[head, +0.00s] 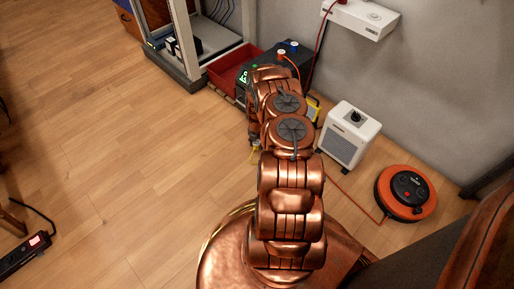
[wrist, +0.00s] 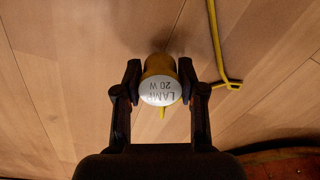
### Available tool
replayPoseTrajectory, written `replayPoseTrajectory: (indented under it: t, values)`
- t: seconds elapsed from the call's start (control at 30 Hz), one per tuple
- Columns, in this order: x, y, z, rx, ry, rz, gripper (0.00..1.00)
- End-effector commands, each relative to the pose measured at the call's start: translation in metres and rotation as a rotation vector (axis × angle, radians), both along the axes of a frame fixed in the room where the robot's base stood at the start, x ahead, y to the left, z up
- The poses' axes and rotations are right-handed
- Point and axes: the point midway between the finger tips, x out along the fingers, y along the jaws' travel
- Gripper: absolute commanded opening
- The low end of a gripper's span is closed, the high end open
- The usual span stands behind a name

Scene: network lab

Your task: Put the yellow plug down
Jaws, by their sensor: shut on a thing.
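The yellow plug (wrist: 158,66) shows in the wrist view, between the two fingers of my gripper (wrist: 159,82). Its round white end face (wrist: 160,91) reads "LAMP 20 W" upside down in the picture. My gripper is shut on the plug, with one finger on each side. The wooden floor shows behind the plug; I cannot tell whether the plug touches it. A yellow cord (wrist: 217,45) lies on the floor to the right of the plug. In the head view my arm hides most of the gripper and the plug.
A white heater-like box (head: 347,137) and an orange round device (head: 405,193) stand right of my arm. A dark unit (head: 290,52) and a red bin (head: 229,72) are behind it. A power strip (head: 24,252) lies at far left. The floor (head: 120,150) left of my arm is clear.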

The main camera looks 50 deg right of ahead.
Motion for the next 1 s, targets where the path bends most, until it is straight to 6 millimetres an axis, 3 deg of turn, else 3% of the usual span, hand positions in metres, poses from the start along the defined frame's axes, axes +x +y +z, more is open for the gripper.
replayPoseTrajectory:
  t: [0.03, 0.13, 0.57, 0.6, 0.8, 1.0]
  values:
    - [0.000, 0.001, -0.012, 0.002, 0.001, 0.000, 0.00]
    - [-0.001, 0.001, -0.024, 0.002, 0.002, -0.001, 0.00]
    - [-0.001, 0.000, -0.026, 0.000, 0.001, 0.000, 0.00]
    - [0.000, 0.000, -0.026, 0.000, 0.001, 0.000, 0.44]
    - [0.000, 0.000, -0.026, 0.000, 0.000, 0.000, 0.65]
    - [-0.001, 0.000, -0.026, 0.000, 0.001, 0.000, 0.65]
